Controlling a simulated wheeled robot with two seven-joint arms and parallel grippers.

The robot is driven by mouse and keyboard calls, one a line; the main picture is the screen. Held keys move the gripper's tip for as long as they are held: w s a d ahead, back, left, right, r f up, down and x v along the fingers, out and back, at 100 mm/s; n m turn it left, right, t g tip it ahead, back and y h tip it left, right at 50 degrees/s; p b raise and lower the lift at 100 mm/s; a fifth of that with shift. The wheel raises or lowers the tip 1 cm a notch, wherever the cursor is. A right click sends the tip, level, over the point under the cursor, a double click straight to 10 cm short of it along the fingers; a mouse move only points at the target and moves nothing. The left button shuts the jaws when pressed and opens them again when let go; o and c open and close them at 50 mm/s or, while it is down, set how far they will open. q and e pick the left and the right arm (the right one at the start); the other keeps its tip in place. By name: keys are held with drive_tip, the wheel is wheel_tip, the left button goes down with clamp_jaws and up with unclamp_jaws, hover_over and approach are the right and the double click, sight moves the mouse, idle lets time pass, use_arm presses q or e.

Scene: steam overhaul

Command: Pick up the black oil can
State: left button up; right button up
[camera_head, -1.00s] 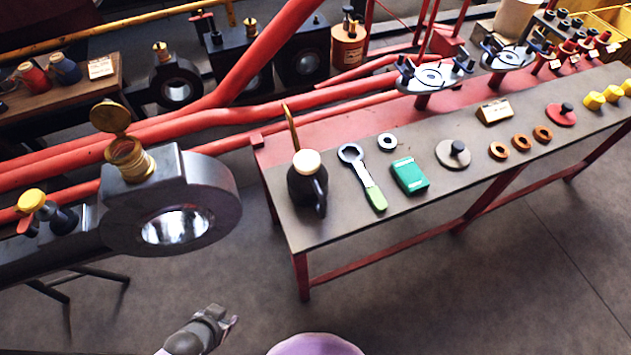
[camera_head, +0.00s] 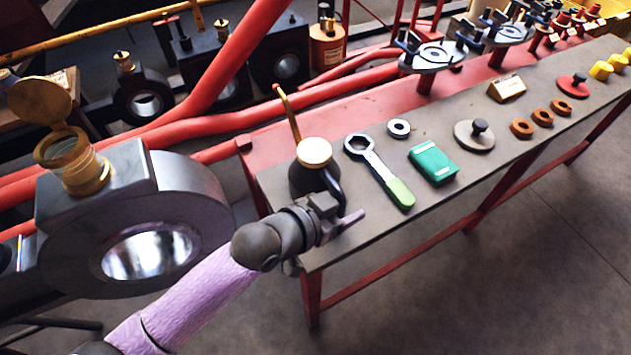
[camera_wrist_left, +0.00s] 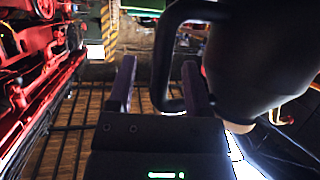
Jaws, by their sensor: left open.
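The black oil can (camera_head: 304,181) stands at the near left end of the workbench, with a cream lid and a thin brass spout rising at the back. My left gripper (camera_head: 341,212) is in front of it at handle height and hides its lower part. In the left wrist view, the can's dark body (camera_wrist_left: 262,60) fills the upper right. Its looped black handle (camera_wrist_left: 163,62) shows between the two open fingers of the left gripper (camera_wrist_left: 158,78). I cannot tell whether either finger touches the handle. My right gripper is not in view.
The workbench (camera_head: 375,233) also holds a green-handled ring wrench (camera_head: 380,172), a small metal ring (camera_head: 399,129) and a green box (camera_head: 433,163), right of the can. A large metal rod end (camera_head: 135,225) with a brass cup stands left of my arm. Red pipes run behind.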

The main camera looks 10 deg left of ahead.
use_arm(q)
drive_tip(key=shift+r, duration=0.1)
clamp_jaws()
idle(1.3)
